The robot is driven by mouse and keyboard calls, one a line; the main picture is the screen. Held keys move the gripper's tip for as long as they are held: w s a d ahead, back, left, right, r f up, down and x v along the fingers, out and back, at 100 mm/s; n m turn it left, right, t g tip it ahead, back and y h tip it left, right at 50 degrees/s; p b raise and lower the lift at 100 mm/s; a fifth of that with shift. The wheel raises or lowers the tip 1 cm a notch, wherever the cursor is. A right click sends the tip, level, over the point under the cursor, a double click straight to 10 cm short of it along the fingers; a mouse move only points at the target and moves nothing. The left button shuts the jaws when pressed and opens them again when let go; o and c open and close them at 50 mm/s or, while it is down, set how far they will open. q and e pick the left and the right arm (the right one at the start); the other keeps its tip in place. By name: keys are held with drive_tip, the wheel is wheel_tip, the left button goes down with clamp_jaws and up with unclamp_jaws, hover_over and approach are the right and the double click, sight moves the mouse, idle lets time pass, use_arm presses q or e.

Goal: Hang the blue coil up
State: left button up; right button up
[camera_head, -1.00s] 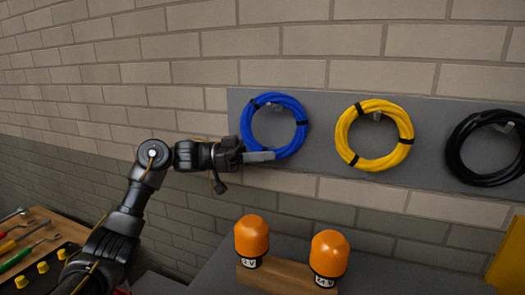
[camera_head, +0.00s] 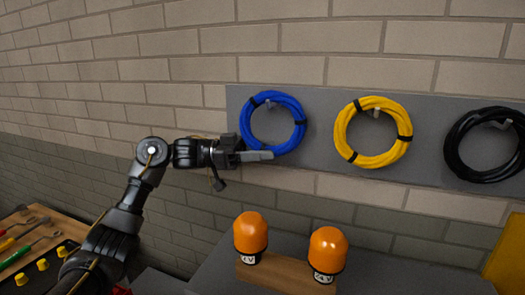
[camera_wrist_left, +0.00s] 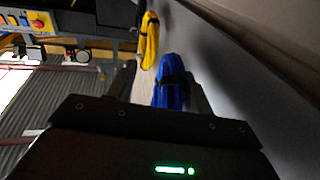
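The blue coil (camera_head: 296,112), bound with black ties, hangs upright at the left end of the grey wall panel, with its hook (camera_head: 269,105) showing inside the ring near the top. My left gripper (camera_head: 258,155) reaches in from the left at the coil's lower left part. In the left wrist view the blue coil (camera_wrist_left: 170,92) lies between the two spread fingers; the gripper looks open around it, and whether a finger touches it is hard to tell. My right gripper is not in view.
A yellow coil (camera_head: 403,152) and a black coil (camera_head: 453,150) hang further right on the panel (camera_head: 320,130). Two orange-domed beacons (camera_head: 250,230) (camera_head: 328,250) stand on a wooden block below. Tools (camera_head: 30,244) lie at the lower left.

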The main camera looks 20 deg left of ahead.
use_arm(q)
drive_tip(key=shift+f, duration=0.1)
drive_tip(key=shift+a, duration=0.3)
drive_tip(key=v, duration=0.7)
drive_tip(key=shift+a+p, duration=0.2)
drive_tip(key=shift+p, duration=0.1)
drive_tip(key=shift+s, duration=0.1)
